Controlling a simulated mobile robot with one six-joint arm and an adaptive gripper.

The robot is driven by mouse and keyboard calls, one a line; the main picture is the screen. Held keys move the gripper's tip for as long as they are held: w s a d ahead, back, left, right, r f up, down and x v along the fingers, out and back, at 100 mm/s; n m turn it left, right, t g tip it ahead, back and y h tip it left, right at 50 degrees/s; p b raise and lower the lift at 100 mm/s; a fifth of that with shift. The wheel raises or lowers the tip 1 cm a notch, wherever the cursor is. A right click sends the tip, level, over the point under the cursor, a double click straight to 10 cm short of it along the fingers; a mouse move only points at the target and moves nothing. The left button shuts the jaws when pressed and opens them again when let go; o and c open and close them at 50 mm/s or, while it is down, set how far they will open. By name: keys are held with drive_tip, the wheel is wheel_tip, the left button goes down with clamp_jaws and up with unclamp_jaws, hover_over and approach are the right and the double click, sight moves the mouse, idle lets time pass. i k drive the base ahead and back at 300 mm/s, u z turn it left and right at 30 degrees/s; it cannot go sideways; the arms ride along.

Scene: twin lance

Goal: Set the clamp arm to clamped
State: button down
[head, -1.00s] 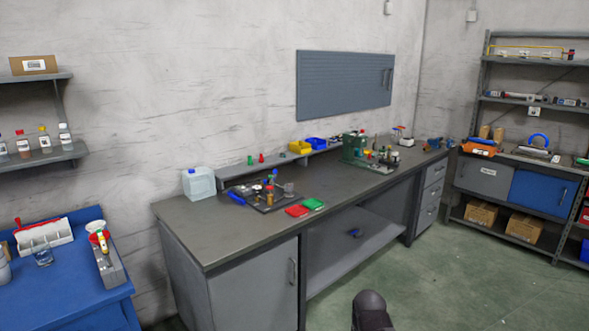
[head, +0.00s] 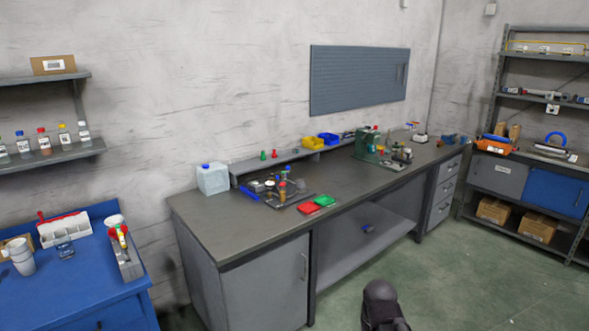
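The clamp arm is too small to make out for certain. A dark fixture plate (head: 286,199) with small parts on it, one with a blue top (head: 283,174), lies on the left half of the grey workbench (head: 240,229). A green machine (head: 366,143) with small metal parts beside it stands farther right on the same bench. I cannot tell which of these carries the clamp arm, or its position. A dark rounded part of my arm (head: 381,300) shows at the bottom edge. My gripper's fingers are not in view.
A red tray (head: 310,208) and a green tray (head: 325,201) lie by the fixture plate. A translucent jug (head: 213,179) stands at the bench's back left. A blue table (head: 75,285) is at the left. Green floor (head: 460,290) is open in front of the bench.

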sight(288, 167)
drive_tip(key=u, duration=0.4)
drive_tip(key=i, duration=2.55)
drive_tip(key=z, duration=0.5)
